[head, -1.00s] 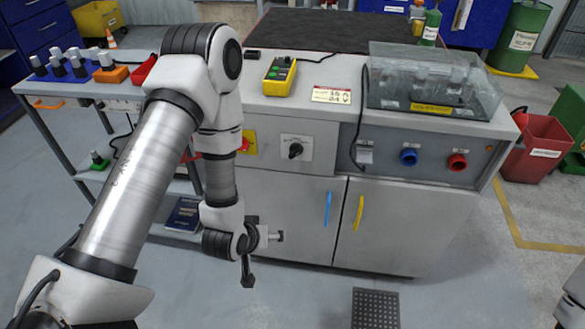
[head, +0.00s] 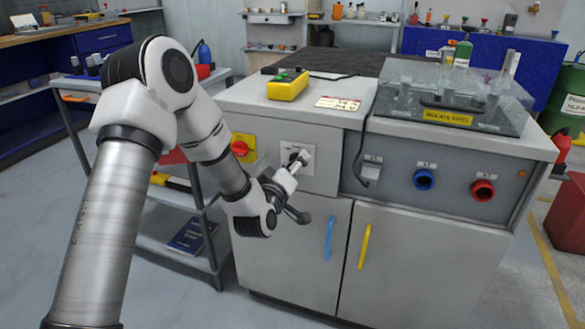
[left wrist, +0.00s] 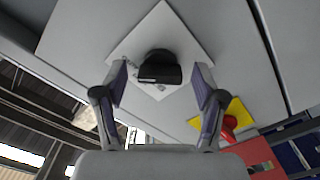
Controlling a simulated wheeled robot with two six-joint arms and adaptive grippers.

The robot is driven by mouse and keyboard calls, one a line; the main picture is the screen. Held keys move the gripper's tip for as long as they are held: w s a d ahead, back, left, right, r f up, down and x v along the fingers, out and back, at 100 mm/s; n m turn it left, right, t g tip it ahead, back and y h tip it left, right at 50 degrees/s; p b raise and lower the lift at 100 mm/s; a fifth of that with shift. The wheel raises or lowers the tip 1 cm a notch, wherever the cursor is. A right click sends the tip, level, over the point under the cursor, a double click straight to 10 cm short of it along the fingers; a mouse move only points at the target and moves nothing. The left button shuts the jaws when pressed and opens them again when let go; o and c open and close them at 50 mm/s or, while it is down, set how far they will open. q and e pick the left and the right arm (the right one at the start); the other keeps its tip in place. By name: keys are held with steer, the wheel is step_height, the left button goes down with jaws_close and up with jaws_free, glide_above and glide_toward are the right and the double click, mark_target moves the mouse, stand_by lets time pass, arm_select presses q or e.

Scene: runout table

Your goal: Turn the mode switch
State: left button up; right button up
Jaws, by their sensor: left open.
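The mode switch (left wrist: 160,68) is a black knob on a square white plate (left wrist: 185,45) on the grey cabinet front. In the left wrist view it sits between the two fingertips, with a gap on each side. In the head view the switch plate (head: 309,165) is partly covered by my left gripper (head: 303,188). The left gripper is open, in front of the plate, one finger high over the switch and the other lower. I cannot tell how deep the fingers reach around the knob. My right gripper is out of view.
A red knob on a yellow plate (head: 249,146) is left of the switch. Blue (head: 424,180) and red (head: 483,190) round connectors are to the right. A hanging black cable (head: 361,150) runs down the front. A yellow pendant box (head: 287,88) lies on top.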

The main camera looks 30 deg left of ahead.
arm_select(q)
steer(key=c, duration=1.1)
steer(key=shift+c, duration=0.2)
steer(key=shift+n, duration=0.3)
steer(key=shift+n+b, duration=4.1)
steer(key=shift+n, duration=4.4)
